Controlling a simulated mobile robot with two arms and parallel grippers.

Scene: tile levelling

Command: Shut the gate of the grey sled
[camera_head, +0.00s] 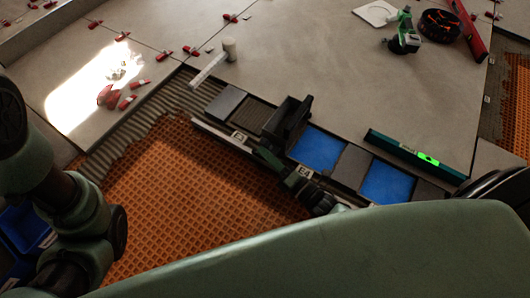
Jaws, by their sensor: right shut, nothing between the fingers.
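A long row of grey, dark and blue sections (320,148) lies at the edge of the orange matting, with a pale rail carrying small labels along its near side. A black upright block (288,120) stands on the row. Which part is the grey sled, and how its gate stands, I cannot tell for sure. My right gripper (264,154) is shut and empty, low over the near rail beside the black block. Contact between them is unclear. My left arm shows at the left, but its gripper is outside the view.
A teal level (415,157) with a lit green window lies behind the row at right. Orange matting (190,200) is clear.

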